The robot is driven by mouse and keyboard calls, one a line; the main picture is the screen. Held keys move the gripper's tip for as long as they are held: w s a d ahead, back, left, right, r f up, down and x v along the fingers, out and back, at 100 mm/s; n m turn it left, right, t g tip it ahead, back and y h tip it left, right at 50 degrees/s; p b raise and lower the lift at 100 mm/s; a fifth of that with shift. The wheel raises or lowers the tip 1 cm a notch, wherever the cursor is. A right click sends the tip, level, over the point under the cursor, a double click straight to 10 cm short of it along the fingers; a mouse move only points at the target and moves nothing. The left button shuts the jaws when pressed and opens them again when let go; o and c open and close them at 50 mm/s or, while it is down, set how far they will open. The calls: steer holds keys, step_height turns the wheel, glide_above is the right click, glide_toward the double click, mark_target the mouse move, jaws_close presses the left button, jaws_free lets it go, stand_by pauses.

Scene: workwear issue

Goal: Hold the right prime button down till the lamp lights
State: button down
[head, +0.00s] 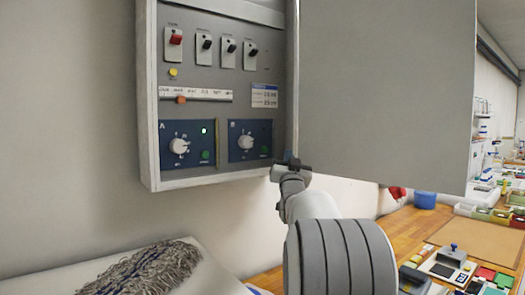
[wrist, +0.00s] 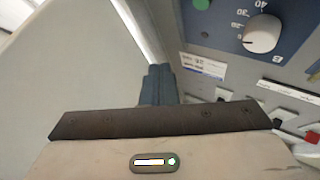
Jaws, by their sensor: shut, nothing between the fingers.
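An open grey cabinet (head: 155,100) on the wall has two blue panels low down. The right panel B (head: 234,128) carries a white dial (head: 246,142) and a green prime button (head: 264,150). The dial (wrist: 262,34) and part of the green button (wrist: 202,4) also show in the wrist view. No lit lamp shows on panel B. My gripper (head: 280,161) is at the cabinet's lower right edge, just right of that button. Its fingers (wrist: 158,72) are shut and empty, apart from the button in the wrist view.
The left panel A (head: 169,130) has a bright lamp (head: 204,130), a dial (head: 179,146) and a green button (head: 206,154). The open cabinet door (head: 385,90) stands close on the right. Switches fill the upper cabinet. A mop head (head: 150,270) lies below.

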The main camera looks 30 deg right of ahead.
mark_target(265, 150)
steer(key=shift+s+r, duration=0.1)
steer(key=shift+s, duration=0.05)
steer(key=shift+w+a+p, duration=0.2)
steer(key=shift+w+p, duration=0.7)
steer(key=shift+w, duration=0.55)
steer(key=shift+w+a+p, duration=0.2)
steer(key=shift+w+p, duration=0.65)
steer(key=shift+w, duration=0.65)
steer(key=shift+w+a+p, duration=0.2)
steer(key=shift+w+p, duration=0.7)
steer(key=shift+w, duration=0.55)
steer(key=shift+w, duration=0.15)
steer(key=shift+w+b, duration=0.25)
steer(key=shift+b, duration=0.05)
